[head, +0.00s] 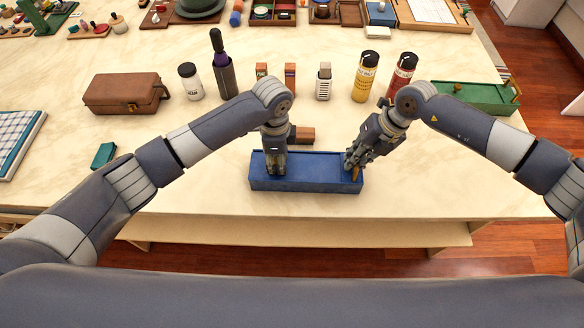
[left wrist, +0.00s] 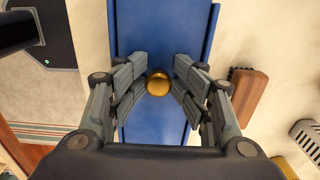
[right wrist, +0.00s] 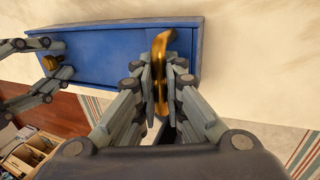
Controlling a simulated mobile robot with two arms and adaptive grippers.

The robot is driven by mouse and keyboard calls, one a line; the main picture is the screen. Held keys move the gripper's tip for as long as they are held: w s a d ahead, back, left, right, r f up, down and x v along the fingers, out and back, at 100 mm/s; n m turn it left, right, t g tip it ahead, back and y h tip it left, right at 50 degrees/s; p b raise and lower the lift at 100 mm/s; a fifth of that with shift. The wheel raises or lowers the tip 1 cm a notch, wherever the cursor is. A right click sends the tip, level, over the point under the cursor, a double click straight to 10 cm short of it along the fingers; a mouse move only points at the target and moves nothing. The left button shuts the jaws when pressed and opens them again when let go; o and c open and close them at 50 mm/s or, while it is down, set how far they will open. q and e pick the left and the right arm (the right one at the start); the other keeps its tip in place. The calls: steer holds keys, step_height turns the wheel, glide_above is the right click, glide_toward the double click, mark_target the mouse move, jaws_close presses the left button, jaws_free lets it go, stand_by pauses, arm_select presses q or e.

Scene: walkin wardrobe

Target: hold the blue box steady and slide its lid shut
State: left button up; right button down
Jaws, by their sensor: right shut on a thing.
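The long blue box (head: 318,184) lies on the cream table near its front edge, its blue lid panel (right wrist: 110,55) on top. My left gripper (left wrist: 160,82) is over the box's left part, pointing down. Its fingers stand apart on both sides of a round brass knob (left wrist: 158,84). My right gripper (right wrist: 161,88) is at the box's right end, shut on an upright brass handle (right wrist: 160,65). The handle also shows in the head view (head: 356,173). My fingers partly hide the box top, so I cannot tell how wide any lid gap is.
Behind the box lie a brown block (head: 302,135) and a row of bottles, including a yellow one (head: 366,77) and a red one (head: 401,76). A brown case (head: 124,93) is at left, a small teal block (head: 103,155) nearer. A green box (head: 478,97) is at right.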

arm_select(q)
steer(key=shift+s+a+f, duration=0.15)
steer(key=shift+a+f, duration=0.05)
steer(key=shift+f, duration=0.1)
arm_select(e)
steer(key=shift+w+a+r, duration=0.1)
steer(key=shift+w, duration=0.1)
arm_select(q)
step_height(320, 180, up, 2)
steer(key=shift+r, duration=0.1)
steer(key=shift+d+r, duration=0.1)
steer(key=shift+r, duration=2.5)
arm_select(e)
steer(key=c, duration=1.6)
jaws_free()
steer(key=shift+s, duration=0.1)
